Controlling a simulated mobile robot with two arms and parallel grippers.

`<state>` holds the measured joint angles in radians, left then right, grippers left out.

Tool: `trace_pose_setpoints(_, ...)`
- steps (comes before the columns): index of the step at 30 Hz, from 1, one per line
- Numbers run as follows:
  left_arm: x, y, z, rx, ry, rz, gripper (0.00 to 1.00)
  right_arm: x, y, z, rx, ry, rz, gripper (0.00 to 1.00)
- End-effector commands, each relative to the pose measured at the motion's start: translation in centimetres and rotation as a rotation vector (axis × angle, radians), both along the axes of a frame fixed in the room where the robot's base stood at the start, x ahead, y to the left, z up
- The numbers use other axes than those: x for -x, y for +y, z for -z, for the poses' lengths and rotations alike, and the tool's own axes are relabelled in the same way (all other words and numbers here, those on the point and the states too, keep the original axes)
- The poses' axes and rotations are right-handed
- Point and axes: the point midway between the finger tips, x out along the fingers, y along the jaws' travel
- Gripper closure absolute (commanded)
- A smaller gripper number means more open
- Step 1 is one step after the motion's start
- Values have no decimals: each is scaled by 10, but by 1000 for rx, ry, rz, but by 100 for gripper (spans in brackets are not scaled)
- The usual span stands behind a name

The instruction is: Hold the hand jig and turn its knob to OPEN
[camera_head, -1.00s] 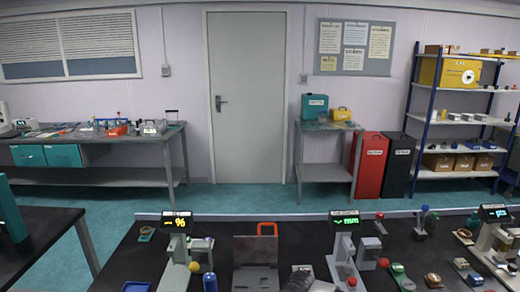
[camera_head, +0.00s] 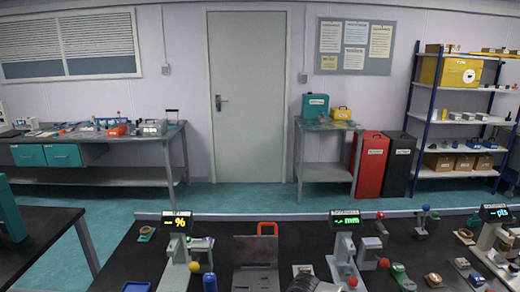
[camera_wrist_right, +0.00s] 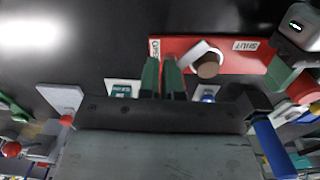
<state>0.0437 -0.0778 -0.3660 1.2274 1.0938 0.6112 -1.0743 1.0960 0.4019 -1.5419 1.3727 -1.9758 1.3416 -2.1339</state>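In the right wrist view the hand jig is a long red plate (camera_wrist_right: 240,48) at the top middle, labelled OPEN at its left and SHUT at its right. My right gripper (camera_wrist_right: 162,62) has two slim dark green fingers close together at the jig's left end, just below OPEN. Red shows in the narrow gap between them; I cannot tell whether they clamp the jig.
In the head view the dark bench carries instruments with lit displays (camera_head: 345,218) and (camera_head: 177,221). A grey block (camera_head: 256,250) and a blue cylinder (camera_head: 210,283) stand near its front. In the wrist view, coloured parts crowd both sides; dark surface is bare at upper left.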

Motion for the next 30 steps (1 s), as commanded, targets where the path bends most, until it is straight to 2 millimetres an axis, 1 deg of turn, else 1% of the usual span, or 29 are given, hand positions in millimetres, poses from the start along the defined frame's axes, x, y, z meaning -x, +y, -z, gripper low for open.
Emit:
trace_pose_setpoints(1,-1,4,-1,3,-5,-9,94,1,-4,-2,9,6,4,100)
trace_pose_setpoints(6,-1,2,0,3,0,-3,94,0,-1,-26,2,1,-1,100)
trace_pose_setpoints(12,0,0,1,3,2,0,94,0,0,-48,-1,-1,-2,100)
trace_pose_setpoints(16,0,-1,1,4,3,2,94,1,1,-53,-2,1,-3,100)
trace_pose_setpoints(23,1,-1,2,3,7,4,94,0,2,-53,-4,0,-4,100)
trace_pose_setpoints(26,1,-1,2,3,7,4,94,-1,10,-56,-7,-2,-7,100)
trace_pose_setpoints(30,1,-2,3,3,8,5,94,-4,29,-62,-8,0,-6,100)
